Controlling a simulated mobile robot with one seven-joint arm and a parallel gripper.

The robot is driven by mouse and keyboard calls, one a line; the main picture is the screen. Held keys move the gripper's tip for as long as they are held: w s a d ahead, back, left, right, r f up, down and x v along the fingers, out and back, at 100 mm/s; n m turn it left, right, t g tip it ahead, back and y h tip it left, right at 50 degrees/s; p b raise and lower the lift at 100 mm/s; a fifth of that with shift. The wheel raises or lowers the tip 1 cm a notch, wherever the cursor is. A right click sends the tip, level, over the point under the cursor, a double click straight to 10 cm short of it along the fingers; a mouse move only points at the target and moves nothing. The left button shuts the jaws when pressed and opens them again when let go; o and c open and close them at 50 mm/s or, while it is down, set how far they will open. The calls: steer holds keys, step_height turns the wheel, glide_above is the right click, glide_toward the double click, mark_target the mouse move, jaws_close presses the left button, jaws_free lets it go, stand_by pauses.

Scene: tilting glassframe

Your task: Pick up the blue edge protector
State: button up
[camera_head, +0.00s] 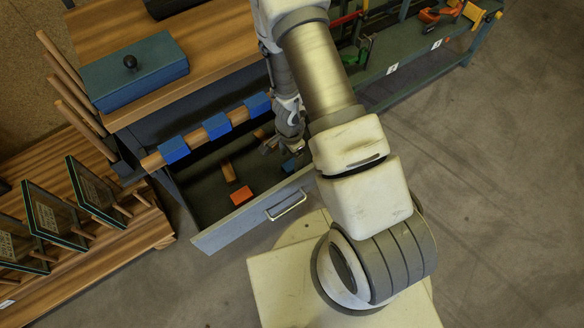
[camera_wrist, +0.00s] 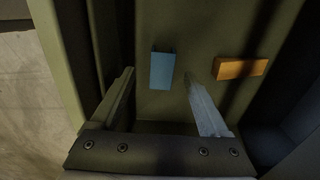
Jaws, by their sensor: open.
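The blue edge protector (camera_wrist: 162,70) is a small blue block on the drawer floor in the wrist view. In the head view a small blue block (camera_head: 290,165) lies near the right end of the open drawer, close to my gripper (camera_head: 279,148). My gripper (camera_wrist: 160,88) is open and empty in the wrist view, with one finger on each side below the blue block. The block appears just beyond the fingertips, roughly between them. I cannot tell how far above the drawer floor the fingertips are.
An orange block (camera_wrist: 241,68) lies right of the fingers. The open drawer (camera_head: 225,238) also holds a red-orange block (camera_head: 241,196). Three blue pieces hang on a wooden rail (camera_head: 153,162) above it. Framed panels (camera_head: 95,191) stand at the left.

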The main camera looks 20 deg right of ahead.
mark_target(290, 166)
steer(key=f+b, duration=0.3)
steer(key=f, duration=0.2)
steer(key=shift+w+f, duration=0.1)
steer(key=shift+w, duration=0.1)
jaws_close()
